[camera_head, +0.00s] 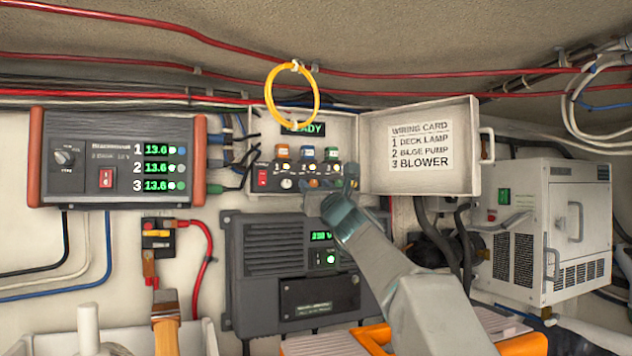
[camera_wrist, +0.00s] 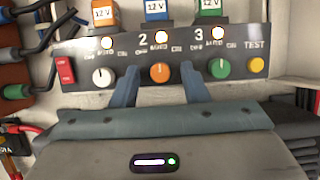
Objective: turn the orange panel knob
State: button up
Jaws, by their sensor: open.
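The orange knob (camera_wrist: 159,73) sits on the dark switch panel (camera_wrist: 278,45), between the white knob (camera_wrist: 103,77) and the green knob (camera_wrist: 219,68). Its pointer looks upright, near the label AUTO. My gripper (camera_wrist: 161,78) is open, with one finger to the left and one to the right of the orange knob in the wrist view. I cannot tell whether the fingers touch it or how deep they reach. In the head view, my gripper (camera_head: 334,190) is at the open white panel box (camera_head: 345,128), and the orange knob (camera_head: 313,183) shows just left of it.
A yellow TEST button (camera_wrist: 256,65) and a red switch (camera_wrist: 65,68) flank the knobs. The box's door (camera_head: 461,177) stands open to the right with a wiring card. A yellow cable loop (camera_head: 269,85) hangs before the box. A grey unit (camera_head: 250,285) is below.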

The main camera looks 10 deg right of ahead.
jog(key=shift+w, duration=0.1)
grip_shut()
jog(key=shift+d+n+y, duration=0.1)
jog(key=shift+n+y, duration=0.3)
jog(key=shift+n, duration=0.2)
jog(key=n+y, duration=0.1)
jog(key=n, duration=0.1)
jog(key=n+g+y, duration=0.1)
jog(key=n, duration=0.2)
jog(key=shift+d+r+n+y+p, duration=0.1)
jog(key=shift+n+y+p, duration=0.2)
jog(key=shift+p, duration=0.1)
jog(key=n+g+y, duration=0.1)
jog(key=n, duration=0.1)
jog(key=n+g+y+p, duration=0.1)
jog(key=n, duration=0.2)
jog(key=shift+d+n, duration=0.1)
jog(key=shift+n, duration=0.5)
grip_release()
